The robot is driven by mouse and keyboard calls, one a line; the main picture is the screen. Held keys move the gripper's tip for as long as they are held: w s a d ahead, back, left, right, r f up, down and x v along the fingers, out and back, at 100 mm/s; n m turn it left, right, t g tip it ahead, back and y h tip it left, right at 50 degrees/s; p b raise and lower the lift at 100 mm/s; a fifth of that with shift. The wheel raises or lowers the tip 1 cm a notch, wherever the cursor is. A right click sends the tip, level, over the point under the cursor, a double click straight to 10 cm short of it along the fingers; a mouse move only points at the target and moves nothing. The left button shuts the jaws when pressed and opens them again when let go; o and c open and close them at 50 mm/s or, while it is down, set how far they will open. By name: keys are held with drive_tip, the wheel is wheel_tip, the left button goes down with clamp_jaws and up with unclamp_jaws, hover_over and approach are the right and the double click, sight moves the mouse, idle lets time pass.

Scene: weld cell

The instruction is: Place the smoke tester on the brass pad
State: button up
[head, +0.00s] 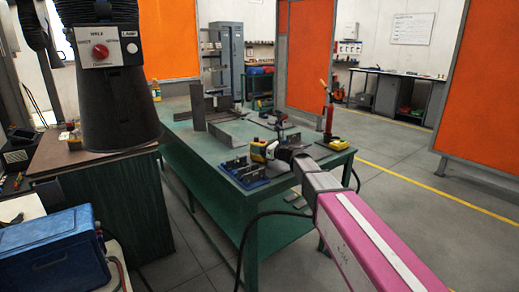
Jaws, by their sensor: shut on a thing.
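My gripper (272,151) is at the end of my pink and grey arm, over the near right part of the green table. It is shut on a small yellow and dark thing, which I take to be the smoke tester (258,151). My gripper hides part of it. The smoke tester shows just above and behind a blue fixture (247,180) with upright metal pieces; whether they touch I cannot tell. I cannot make out the brass pad for sure. A small yellow and black item (336,144) lies at the table's right corner.
The green table (185,150) carries upright grey metal plates (198,108) and an angle piece (233,132). A red bottle-like tool (328,112) stands near the right corner. A large black fume unit (112,100) stands left. A blue box (52,252) is at lower left.

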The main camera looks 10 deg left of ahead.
drive_tip(key=shift+f, duration=0.2)
drive_tip(key=shift+f, duration=0.15)
drive_tip(key=o, duration=1.3)
drive_tip(key=shift+s+d, duration=0.1)
drive_tip(key=shift+d, duration=0.2)
drive_tip(key=v, duration=1.1)
drive_tip(key=shift+d, duration=0.15)
